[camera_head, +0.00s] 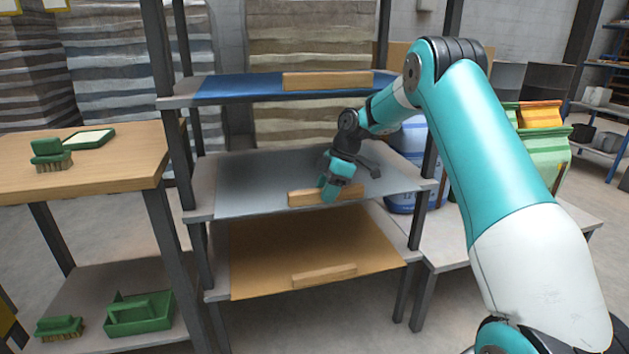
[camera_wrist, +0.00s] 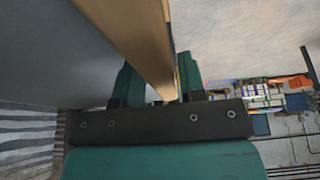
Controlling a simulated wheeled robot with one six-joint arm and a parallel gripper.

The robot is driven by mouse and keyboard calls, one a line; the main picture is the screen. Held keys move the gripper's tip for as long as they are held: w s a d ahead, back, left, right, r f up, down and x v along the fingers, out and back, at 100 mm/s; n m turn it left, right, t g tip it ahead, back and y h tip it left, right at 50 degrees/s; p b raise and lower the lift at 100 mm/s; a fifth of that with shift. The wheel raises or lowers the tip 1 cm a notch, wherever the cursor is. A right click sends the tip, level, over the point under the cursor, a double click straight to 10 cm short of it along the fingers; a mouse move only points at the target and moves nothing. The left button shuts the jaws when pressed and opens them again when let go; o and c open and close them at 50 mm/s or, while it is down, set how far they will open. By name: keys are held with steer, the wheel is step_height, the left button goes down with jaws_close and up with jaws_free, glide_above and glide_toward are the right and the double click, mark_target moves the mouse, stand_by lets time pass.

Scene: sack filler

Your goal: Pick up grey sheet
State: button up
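The grey sheet (camera_head: 262,177) lies flat on the middle shelf, with a wooden strip (camera_head: 300,197) along its front edge. In the wrist view the strip (camera_wrist: 150,50) runs down between the two teal fingers of my gripper (camera_wrist: 160,85). One finger is on each side of it, and the fingers stand apart. The strip hides part of the left finger, so contact on that side is unclear. The sheet's grey face (camera_wrist: 50,50) shows at the left of the wrist view.
A blue sheet (camera_head: 240,87) with a wooden strip lies on the shelf above, and an orange-brown sheet (camera_head: 270,255) on the shelf below. Dark rack posts (camera_head: 170,100) flank the shelves. A wooden table (camera_head: 100,170) with green brushes stands at left.

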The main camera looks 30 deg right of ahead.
jaws_close()
steer(key=shift+r, duration=0.25)
